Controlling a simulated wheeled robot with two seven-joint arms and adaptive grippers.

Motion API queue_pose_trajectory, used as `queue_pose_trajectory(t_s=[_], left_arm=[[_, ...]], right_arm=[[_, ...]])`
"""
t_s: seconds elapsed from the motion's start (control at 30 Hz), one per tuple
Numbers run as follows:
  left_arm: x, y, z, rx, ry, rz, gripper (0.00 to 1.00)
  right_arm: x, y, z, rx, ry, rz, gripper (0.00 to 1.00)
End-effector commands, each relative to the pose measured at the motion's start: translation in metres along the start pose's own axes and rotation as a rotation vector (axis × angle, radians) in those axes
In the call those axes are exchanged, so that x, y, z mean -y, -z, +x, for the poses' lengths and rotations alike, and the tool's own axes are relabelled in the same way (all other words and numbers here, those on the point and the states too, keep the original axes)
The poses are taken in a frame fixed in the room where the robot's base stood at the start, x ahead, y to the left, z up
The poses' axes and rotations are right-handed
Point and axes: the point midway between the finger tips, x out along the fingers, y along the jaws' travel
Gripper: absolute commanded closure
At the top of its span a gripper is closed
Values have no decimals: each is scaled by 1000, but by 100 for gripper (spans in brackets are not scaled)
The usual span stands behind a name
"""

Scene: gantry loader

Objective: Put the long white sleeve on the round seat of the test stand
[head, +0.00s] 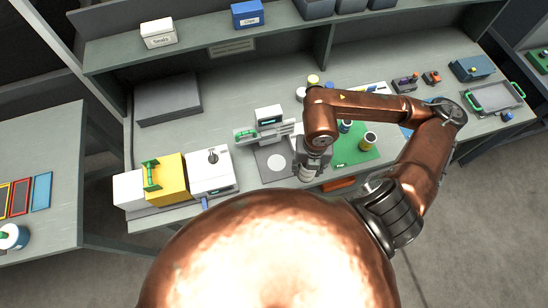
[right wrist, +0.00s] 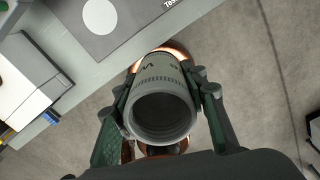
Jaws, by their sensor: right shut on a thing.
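My right gripper (head: 312,160) is shut on a pale grey-white sleeve (head: 306,174), whose lower end shows below the fingers in the head view. In the right wrist view the sleeve (right wrist: 160,106) sits between both fingers, its hollow, threaded-looking open end facing the camera and dark markings on its side. The test stand (head: 264,167) is a dark grey plate with a white round seat (head: 276,161), just left of the gripper. The seat (right wrist: 99,16) also shows in the right wrist view, bare and apart from the sleeve. My left gripper is out of view.
A white machine (head: 211,172) and a yellow box (head: 167,178) stand left of the test stand. A green mat (head: 350,157) with several small containers lies to the right, partly hidden by my right arm. In the wrist view, floor shows beneath the sleeve, beyond the bench edge.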

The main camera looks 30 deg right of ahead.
Motion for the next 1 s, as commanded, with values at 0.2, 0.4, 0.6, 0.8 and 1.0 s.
queue_pose_trajectory(t_s=[0.2,0.4,0.6,0.8,1.0], left_arm=[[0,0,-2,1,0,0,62],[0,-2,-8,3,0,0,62],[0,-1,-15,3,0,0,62],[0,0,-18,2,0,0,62],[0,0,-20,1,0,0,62]], right_arm=[[1,1,0,1,0,129,100],[-25,-22,15,-1,-2,138,100],[-58,-53,34,-1,-1,136,100],[-81,-74,69,-2,1,134,100],[-93,-86,89,1,1,133,100]])
